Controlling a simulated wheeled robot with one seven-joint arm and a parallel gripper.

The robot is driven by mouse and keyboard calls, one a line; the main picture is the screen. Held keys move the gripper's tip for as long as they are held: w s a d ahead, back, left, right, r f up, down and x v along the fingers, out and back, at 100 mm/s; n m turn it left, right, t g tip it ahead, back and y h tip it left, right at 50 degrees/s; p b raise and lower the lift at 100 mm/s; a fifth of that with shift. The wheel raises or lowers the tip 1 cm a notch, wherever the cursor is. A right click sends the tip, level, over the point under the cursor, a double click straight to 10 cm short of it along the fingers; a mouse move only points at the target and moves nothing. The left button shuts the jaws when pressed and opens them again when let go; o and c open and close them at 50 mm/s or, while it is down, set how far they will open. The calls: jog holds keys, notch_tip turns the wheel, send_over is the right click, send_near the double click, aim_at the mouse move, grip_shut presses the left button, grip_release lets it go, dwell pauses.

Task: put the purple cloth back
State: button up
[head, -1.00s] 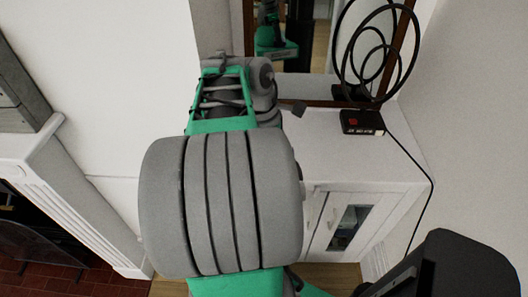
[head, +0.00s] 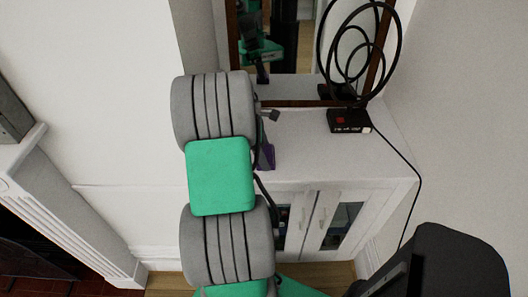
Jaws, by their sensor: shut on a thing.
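The purple cloth (head: 266,157) shows as a small patch just right of my arm's green link, against the white cabinet top. The rest of it is hidden behind my arm. My gripper (head: 268,117) is mostly hidden by my arm; only a small dark grey part shows above the cloth, over the back of the cabinet top. It is shut on the purple cloth. I cannot tell whether the cloth's lower edge touches the cabinet top.
The white cabinet (head: 340,158) has glass-paned doors and a largely clear top. A black box (head: 348,121) with large black loops stands at its back right, its cable trailing down the right side. A brown-framed mirror (head: 292,62) stands behind. A white fireplace surround (head: 75,215) is at left.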

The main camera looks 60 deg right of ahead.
jog(key=o, duration=1)
jog(key=shift+o, duration=0.2)
jog(key=p+v, duration=0.7)
jog(key=p, duration=0.1)
jog(key=shift+w+r, duration=0.1)
jog(key=shift+r, duration=0.25)
jog(key=shift+f, duration=0.15)
